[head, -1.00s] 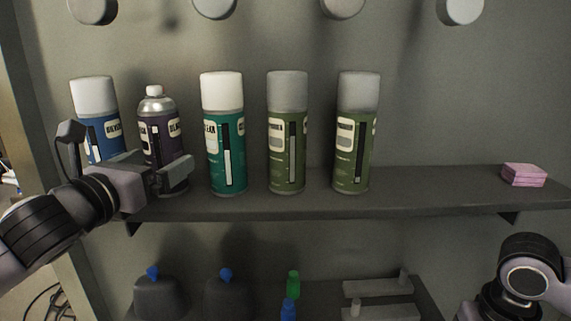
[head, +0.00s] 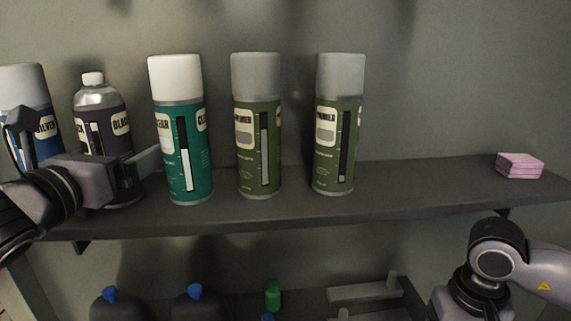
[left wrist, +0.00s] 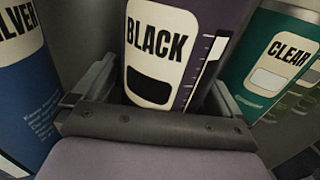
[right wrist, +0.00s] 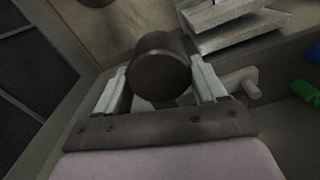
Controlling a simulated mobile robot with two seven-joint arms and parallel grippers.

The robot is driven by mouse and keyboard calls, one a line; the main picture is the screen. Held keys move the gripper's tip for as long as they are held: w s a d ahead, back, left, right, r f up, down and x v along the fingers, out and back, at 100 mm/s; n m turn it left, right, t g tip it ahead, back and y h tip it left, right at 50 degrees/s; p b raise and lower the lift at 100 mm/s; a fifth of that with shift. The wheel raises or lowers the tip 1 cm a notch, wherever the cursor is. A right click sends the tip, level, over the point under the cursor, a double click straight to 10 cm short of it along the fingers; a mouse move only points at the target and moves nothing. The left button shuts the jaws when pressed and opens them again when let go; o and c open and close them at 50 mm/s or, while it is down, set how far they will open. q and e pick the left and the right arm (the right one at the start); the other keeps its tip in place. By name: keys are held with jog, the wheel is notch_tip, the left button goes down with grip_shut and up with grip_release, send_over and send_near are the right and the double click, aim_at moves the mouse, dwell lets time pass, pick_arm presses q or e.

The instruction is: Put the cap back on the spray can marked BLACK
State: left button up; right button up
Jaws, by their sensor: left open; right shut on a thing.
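The spray can marked BLACK (head: 100,128) stands upright on the shelf, purple with a silver shoulder and a bare small white nozzle on top. It also shows in the left wrist view (left wrist: 168,45), where its label faces me. My left gripper (left wrist: 155,98) is open, with one finger on each side of this can; in the head view it is low on the can (head: 122,172). My right gripper (right wrist: 160,92) is shut on a dark round cap (right wrist: 158,68), seen in the right wrist view. In the head view only the right arm shows, at the lower right; its gripper is out of view.
A blue SILVER can (head: 30,95) stands left of the BLACK can, and a teal CLEAR can (head: 182,130) close to its right. Two green cans (head: 258,125) (head: 338,125) stand further right. A pink block (head: 519,166) sits at the shelf's right. The shelf (head: 420,190) between is clear.

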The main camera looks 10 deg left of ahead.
pick_arm(q)
jog(key=shift+s, duration=0.1)
pick_arm(e)
jog(key=shift+s, duration=0.1)
pick_arm(q)
jog(key=shift+r, duration=0.1)
jog(key=c, duration=1.5)
pick_arm(e)
jog(key=shift+r, duration=0.15)
